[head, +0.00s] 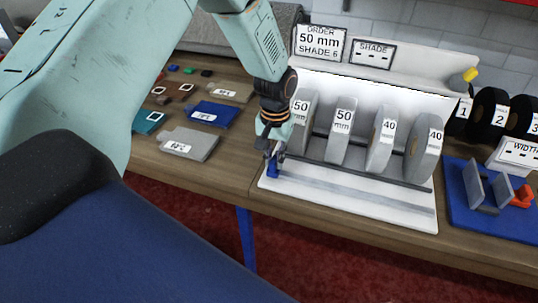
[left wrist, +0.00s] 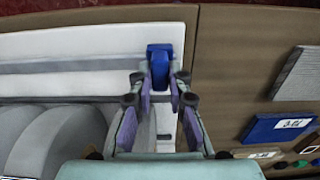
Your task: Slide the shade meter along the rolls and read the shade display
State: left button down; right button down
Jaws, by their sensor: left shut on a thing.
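The blue shade meter (head: 273,171) is at the left end of the white rack (head: 408,213). My left gripper (head: 274,155) is shut on it; in the left wrist view the meter (left wrist: 159,62) sits between the fingertips (left wrist: 160,85), over the end of the rack's grey strip. The grey rolls stand upright in a row to the right of the gripper: two labelled 50 mm (head: 341,130) and two labelled 40 (head: 424,150). The leftmost roll is partly hidden by my gripper. The shade display (head: 372,53) on the rack's top shows only dashes. My right gripper is out of view.
An order sign (head: 319,43) reads 50 mm, shade 6. Several sample swatches (head: 190,144) lie on the table left of the rack. Black numbered rolls (head: 489,112) and a blue tray (head: 458,206) are at the right. The rack's front strip looks clear.

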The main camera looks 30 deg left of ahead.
pick_arm(q)
jog(key=d, duration=0.3)
jog(key=shift+w+d, duration=0.4)
jog(key=shift+a, duration=0.1)
jog(key=c, duration=1.6)
grip_release()
jog(key=shift+a, duration=0.1)
jog(key=shift+c, duration=0.2)
jog(key=o, duration=0.4)
jog(key=shift+c, duration=0.2)
jog(key=shift+r, duration=0.35)
notch_tip(320, 180, up, 11)
jog(key=shift+r, duration=0.2)
